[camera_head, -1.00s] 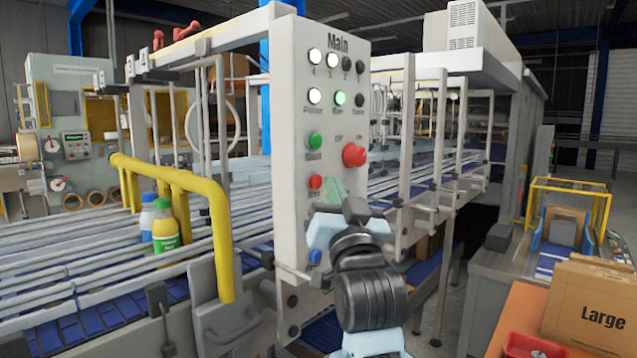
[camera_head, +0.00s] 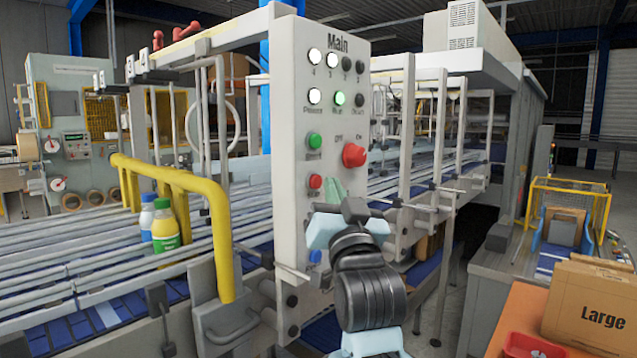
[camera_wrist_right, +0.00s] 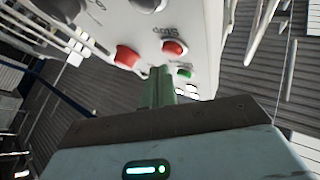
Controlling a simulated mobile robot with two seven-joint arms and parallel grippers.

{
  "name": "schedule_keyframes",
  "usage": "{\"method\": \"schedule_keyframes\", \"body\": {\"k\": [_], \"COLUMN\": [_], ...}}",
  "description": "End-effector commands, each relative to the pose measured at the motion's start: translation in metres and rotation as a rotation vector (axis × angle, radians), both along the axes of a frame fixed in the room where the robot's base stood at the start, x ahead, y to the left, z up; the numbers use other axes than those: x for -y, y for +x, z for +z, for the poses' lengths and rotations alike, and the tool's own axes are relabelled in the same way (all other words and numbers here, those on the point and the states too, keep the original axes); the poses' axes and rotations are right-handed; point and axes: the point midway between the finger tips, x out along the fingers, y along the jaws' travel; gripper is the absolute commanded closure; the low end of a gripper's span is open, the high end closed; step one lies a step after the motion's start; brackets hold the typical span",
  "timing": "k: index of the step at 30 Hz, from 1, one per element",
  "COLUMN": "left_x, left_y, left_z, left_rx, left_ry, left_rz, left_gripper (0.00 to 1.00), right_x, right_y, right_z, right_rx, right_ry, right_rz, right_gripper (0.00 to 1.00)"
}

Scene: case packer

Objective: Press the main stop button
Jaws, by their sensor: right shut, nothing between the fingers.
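The white Main panel (camera_head: 286,120) stands upright in the head view. The small red stop button (camera_head: 315,181) is low on its left side, below a green button (camera_head: 314,141). In the right wrist view the red stop button (camera_wrist_right: 174,48) sits by its upside-down "Stop" label. My right gripper (camera_head: 330,188) is shut and empty, with its green fingers just right of and slightly below the stop button. In the wrist view the fingertips (camera_wrist_right: 160,72) are close to the button; I cannot tell whether they touch the panel. My left gripper is not in view.
A larger red knob (camera_head: 354,155) sits above and right of my fingers, and a blue button (camera_head: 315,257) below. A yellow rail (camera_head: 217,225) and bottles (camera_head: 164,228) on the conveyor are left. A "Large" carton (camera_head: 598,305) stands at the right.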

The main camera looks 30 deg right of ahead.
Motion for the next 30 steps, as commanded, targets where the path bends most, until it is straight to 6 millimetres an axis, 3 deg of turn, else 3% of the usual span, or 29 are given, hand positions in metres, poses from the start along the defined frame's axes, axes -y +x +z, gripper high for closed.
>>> {"method": "schedule_keyframes", "body": {"k": [30], "left_x": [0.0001], "left_y": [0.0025], "left_z": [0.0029], "left_rx": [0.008], "left_ry": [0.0], "left_rz": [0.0], "left_gripper": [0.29], "right_x": [-0.0043], "right_y": [0.0106], "right_z": [0.0], "right_rx": [0.0], "right_ry": [0.001], "right_rz": [-0.001], "right_gripper": [1.0]}}
